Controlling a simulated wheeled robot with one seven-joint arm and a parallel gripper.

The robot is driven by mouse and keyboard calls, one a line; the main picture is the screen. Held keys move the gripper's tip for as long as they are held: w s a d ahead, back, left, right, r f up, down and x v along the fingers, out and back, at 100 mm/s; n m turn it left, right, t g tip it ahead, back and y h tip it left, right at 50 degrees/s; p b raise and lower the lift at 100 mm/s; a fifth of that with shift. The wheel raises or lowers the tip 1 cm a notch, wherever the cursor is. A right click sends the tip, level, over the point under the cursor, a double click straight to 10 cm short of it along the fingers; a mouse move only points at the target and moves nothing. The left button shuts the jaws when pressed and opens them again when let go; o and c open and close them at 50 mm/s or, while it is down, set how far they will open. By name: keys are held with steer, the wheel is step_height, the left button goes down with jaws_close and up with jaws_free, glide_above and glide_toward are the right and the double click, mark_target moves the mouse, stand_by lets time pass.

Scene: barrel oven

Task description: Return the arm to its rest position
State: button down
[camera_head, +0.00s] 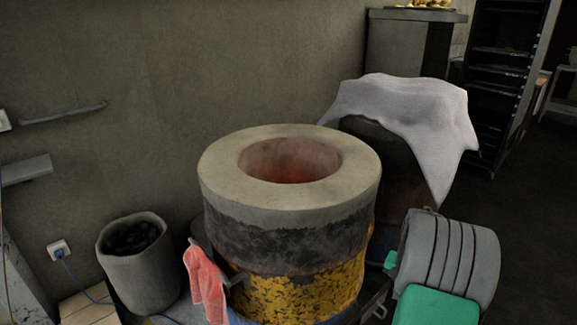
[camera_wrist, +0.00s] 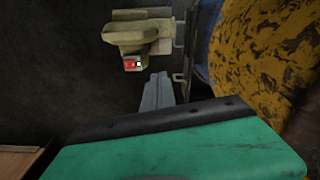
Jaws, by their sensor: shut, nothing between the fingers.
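My gripper (camera_wrist: 158,78) shows in the wrist view as grey fingers held together beyond the green and black housing, with nothing between them. It points toward the dark floor beside the barrel oven (camera_wrist: 270,50), whose worn yellow side and blue edge fill the right of that view. In the head view the barrel oven (camera_head: 290,215) stands in the middle, with a pale thick rim and a reddish glow inside. My grey and green arm (camera_head: 445,270) shows at the lower right of the head view, to the right of the oven. The fingertips cannot be made out there.
An olive unit with a red switch (camera_wrist: 135,40) lies ahead of the fingers. A red cloth (camera_head: 204,283) hangs at the oven's front left, beside a bucket of dark lumps (camera_head: 137,262). A white cloth (camera_head: 405,105) covers a barrel behind. A dark rack (camera_head: 500,85) stands back right.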

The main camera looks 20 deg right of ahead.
steer(key=w+a+r+n+t+p, duration=0.1)
steer(key=a+r+n+p, duration=0.35)
steer(key=a+r, duration=0.75)
steer(key=w+a+r+n+p, duration=0.1)
steer(key=a+r+p, duration=0.7)
steer(key=r, duration=0.7)
steer(key=s+a+r+n+t+p, duration=0.1)
steer(key=s+a+r+n+p, duration=0.1)
steer(key=s+a+r+p, duration=0.2)
steer(key=s+a+r+n+p, duration=0.3)
steer(key=a+r+p, duration=0.3)
steer(key=a+r, duration=0.3)
steer(key=shift+s+a+r+t+p, duration=0.15)
steer(key=shift+s+a+t+p, duration=0.35)
steer(key=shift+s, duration=0.4)
